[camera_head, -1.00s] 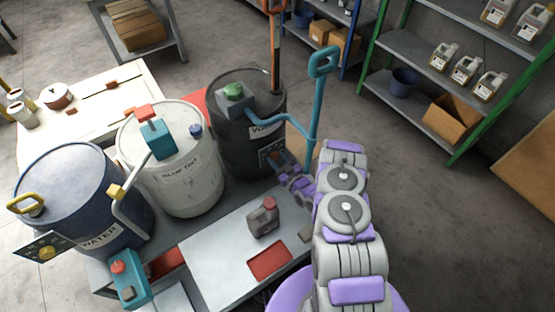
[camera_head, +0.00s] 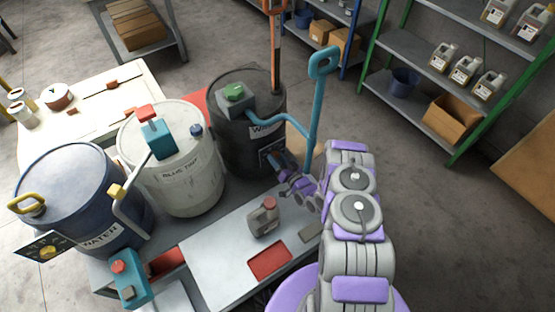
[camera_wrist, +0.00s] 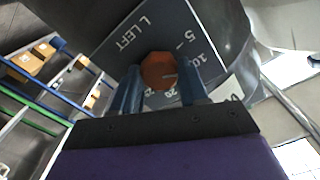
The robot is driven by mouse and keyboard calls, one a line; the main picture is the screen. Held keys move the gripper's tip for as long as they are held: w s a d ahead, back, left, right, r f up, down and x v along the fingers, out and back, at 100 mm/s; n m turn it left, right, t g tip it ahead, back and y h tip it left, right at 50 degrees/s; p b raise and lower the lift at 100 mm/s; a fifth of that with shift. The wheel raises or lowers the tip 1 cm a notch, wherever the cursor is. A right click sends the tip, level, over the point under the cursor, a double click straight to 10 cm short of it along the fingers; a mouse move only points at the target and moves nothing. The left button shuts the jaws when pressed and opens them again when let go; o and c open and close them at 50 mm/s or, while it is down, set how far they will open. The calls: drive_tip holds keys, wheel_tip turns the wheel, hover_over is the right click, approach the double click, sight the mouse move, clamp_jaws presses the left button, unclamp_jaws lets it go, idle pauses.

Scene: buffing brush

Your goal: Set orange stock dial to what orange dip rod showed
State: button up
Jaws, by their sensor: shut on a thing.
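The orange stock dial (camera_wrist: 158,71) sits on a dark plate (camera_wrist: 128,35) marked "L LEFT", with "5", "10" and other numbers partly hidden. A pale line on the dial points toward the right in the wrist view. My gripper (camera_wrist: 160,88) has its two blue fingers on either side of the dial and is shut on it. In the head view my gripper (camera_head: 282,165) is at the front of the black drum (camera_head: 238,150), hiding most of the plate. An orange rod (camera_head: 276,45) stands upright at the drum's top.
A white drum (camera_head: 185,185) and a blue drum (camera_head: 75,200) stand to the left. A teal curved handle (camera_head: 316,100) rises close beside my arm.

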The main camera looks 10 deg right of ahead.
drive_tip(key=m, duration=0.6)
drive_tip(key=shift+d+f, duration=0.1)
drive_tip(key=m, duration=0.5)
drive_tip(key=shift+m, duration=0.4)
drive_tip(key=m, duration=0.6)
drive_tip(key=shift+f, duration=0.1)
drive_tip(key=m, duration=0.6)
drive_tip(key=shift+s+f+p, duration=0.1)
drive_tip(key=shift+p, duration=0.2)
drive_tip(key=shift+m, duration=0.3)
drive_tip(key=o, duration=0.8)
drive_tip(key=shift+o, duration=1.3)
